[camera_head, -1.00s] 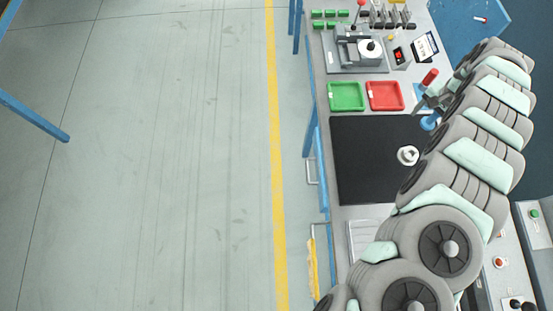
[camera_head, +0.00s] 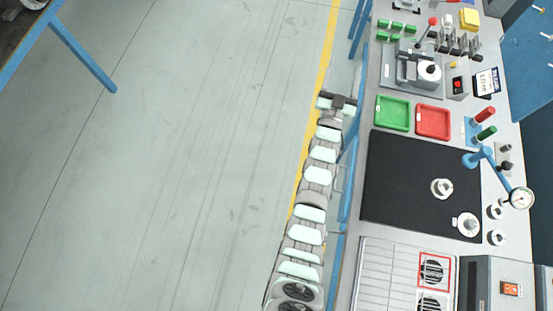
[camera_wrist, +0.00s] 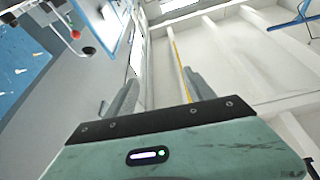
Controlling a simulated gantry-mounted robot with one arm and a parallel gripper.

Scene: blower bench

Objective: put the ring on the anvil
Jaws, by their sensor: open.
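A pale metal ring-like part (camera_head: 441,188) lies on the black mat (camera_head: 395,185) on the bench. A second pale round piece with a hub (camera_head: 466,225) sits at the mat's lower right corner. I cannot tell for sure which is the ring. My gripper (camera_head: 344,80) is open and empty, off the bench's left edge, well left of the mat. The wrist view shows its two spread fingers (camera_wrist: 160,80) with nothing between them.
A green tray (camera_head: 392,113) and a red tray (camera_head: 433,122) lie behind the mat. A dial gauge (camera_head: 521,198) on a blue arm stands at the mat's right. Blue bench legs (camera_head: 350,180) are close to my arm. The floor (camera_head: 180,160) at left is clear.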

